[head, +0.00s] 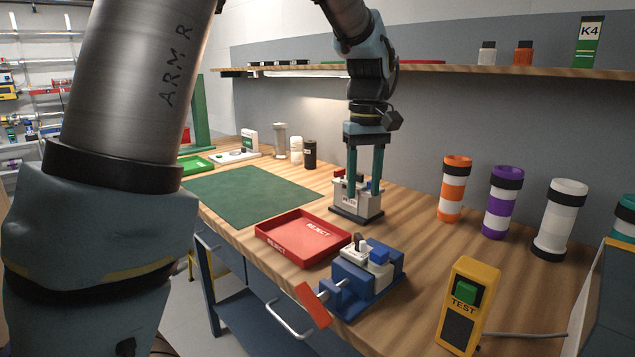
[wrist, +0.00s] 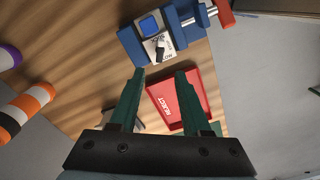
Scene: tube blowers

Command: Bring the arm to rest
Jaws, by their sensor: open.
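My gripper (head: 363,190) hangs pointing down over the workbench, its two green fingers apart. In the wrist view its fingertips (wrist: 160,75) are spread with nothing held between them. A grey block on a dark base (head: 345,207) stands on the bench at the fingertips; the fingers overlap it in the head view, and I cannot tell whether they touch it. In the wrist view the block is mostly hidden behind the left finger. My upper arm fills the left of the head view.
A red REJECT tray (head: 301,238) and a blue vise (head: 351,288) holding a white part lie nearby. A yellow TEST box (head: 468,305) stands at the front right. Striped tubes (head: 503,202) stand along the wall, below a shelf (head: 500,70). The green mat (head: 245,195) is clear.

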